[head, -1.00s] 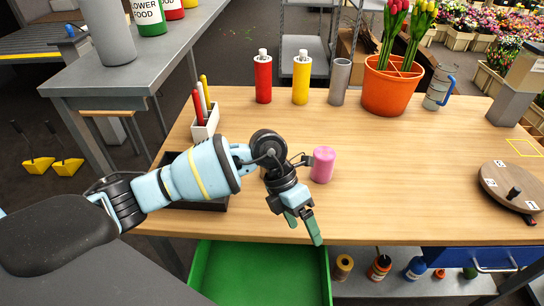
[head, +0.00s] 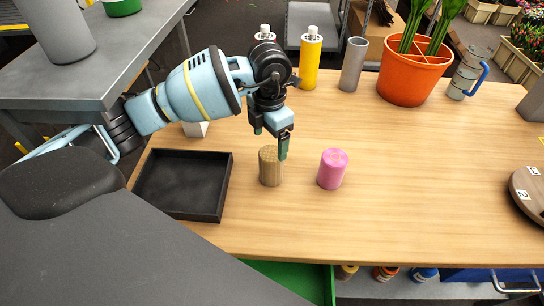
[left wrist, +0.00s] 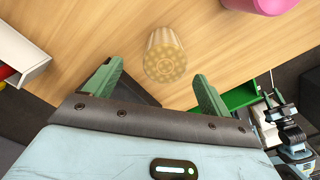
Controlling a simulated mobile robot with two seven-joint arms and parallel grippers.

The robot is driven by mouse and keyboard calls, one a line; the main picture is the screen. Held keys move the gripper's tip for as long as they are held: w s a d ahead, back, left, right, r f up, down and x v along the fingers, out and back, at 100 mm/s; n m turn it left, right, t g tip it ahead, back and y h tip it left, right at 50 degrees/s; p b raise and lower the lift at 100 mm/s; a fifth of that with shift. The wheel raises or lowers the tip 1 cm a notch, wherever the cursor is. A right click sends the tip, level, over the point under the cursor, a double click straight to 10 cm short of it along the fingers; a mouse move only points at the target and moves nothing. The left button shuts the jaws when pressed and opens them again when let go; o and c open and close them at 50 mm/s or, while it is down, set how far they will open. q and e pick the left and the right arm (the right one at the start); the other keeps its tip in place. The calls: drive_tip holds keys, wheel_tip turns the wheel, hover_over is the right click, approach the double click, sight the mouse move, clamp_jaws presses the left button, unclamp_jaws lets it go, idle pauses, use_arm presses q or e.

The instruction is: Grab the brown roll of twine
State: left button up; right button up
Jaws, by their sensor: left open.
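The brown roll of twine (head: 269,168) stands upright on the wooden table, just left of a pink roll (head: 332,169). My left gripper (head: 270,140) is above and slightly behind the brown roll in the head view. In the left wrist view the gripper (left wrist: 155,88) is open, its two green fingers spread apart. The brown roll (left wrist: 165,58) lies beyond the fingertips, roughly midway between them, with nothing gripped. The pink roll shows at the top right of the wrist view (left wrist: 262,5).
A black tray (head: 184,216) lies left of the brown roll. Yellow bottle (head: 309,62), grey cylinder (head: 353,64) and orange pot (head: 411,79) stand at the back. A round wooden disc (head: 528,196) is at the right. The table's middle right is clear.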

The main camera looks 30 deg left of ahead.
sight(271, 153)
use_arm(q)
drive_tip(key=shift+s+d, duration=0.15)
drive_tip(key=shift+s, duration=0.15)
drive_tip(key=shift+d+f, duration=0.2)
drive_tip(key=shift+f, duration=3.6)
drive_tip(key=shift+w, duration=0.1)
drive_tip(key=c, duration=1.1)
drive_tip(key=shift+c, duration=0.2)
drive_tip(key=shift+r, duration=0.15)
wheel_tip(271, 153, up, 9)
drive_tip(key=shift+r, duration=0.4)
